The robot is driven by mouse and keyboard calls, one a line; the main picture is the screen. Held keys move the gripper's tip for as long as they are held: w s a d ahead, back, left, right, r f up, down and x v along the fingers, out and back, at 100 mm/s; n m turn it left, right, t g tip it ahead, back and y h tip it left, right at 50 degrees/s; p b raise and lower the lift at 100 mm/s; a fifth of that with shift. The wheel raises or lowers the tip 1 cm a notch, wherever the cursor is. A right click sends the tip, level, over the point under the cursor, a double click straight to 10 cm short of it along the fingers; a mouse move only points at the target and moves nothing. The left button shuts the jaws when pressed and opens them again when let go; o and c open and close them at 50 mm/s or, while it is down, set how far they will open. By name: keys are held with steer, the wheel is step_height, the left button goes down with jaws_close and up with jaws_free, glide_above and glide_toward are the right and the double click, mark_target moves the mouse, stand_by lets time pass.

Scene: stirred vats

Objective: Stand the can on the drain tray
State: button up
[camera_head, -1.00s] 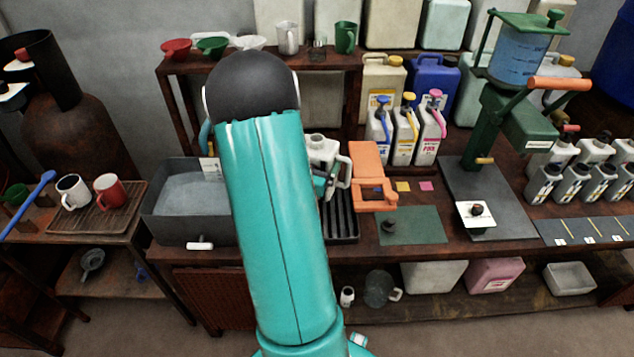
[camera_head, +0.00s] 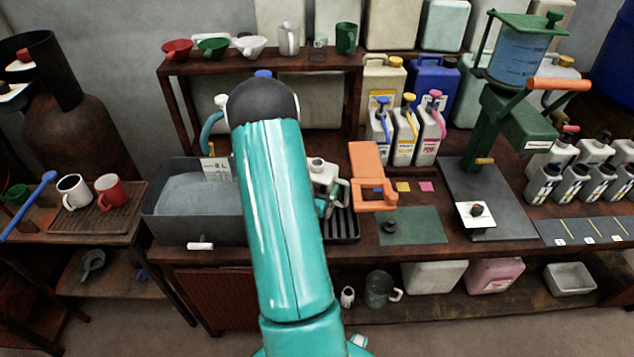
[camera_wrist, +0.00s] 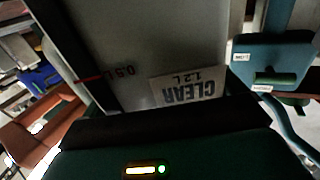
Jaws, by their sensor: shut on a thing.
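The can (camera_head: 317,170) is pale, with a spout and a side handle, and looks upright just right of my arm in the head view. Its grey-white wall (camera_wrist: 180,35) fills the middle of the wrist view, with a CLEAR 1.2 L label and a red 0.5 L mark. My gripper (camera_head: 324,206) is teal, mostly behind my arm, and shut on the can. The drain tray (camera_head: 346,225) is black and slatted, below and around the can. My arm hides the tray's left part and the can's lower left. I cannot tell whether the can touches the tray.
An orange clamp-like block (camera_head: 368,175) stands close right of the can. A grey water basin (camera_head: 160,215) lies to the left. Jugs with coloured pumps (camera_head: 405,135) stand behind. A green mat (camera_head: 425,228) is mostly clear, and a rack shelf (camera_head: 330,60) rises at the back.

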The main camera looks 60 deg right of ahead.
steer(key=o, duration=0.6)
steer(key=shift+f, duration=0.1)
steer(key=shift+o, duration=0.3)
steer(key=s+a, duration=0.1)
steer(key=a, duration=1.1)
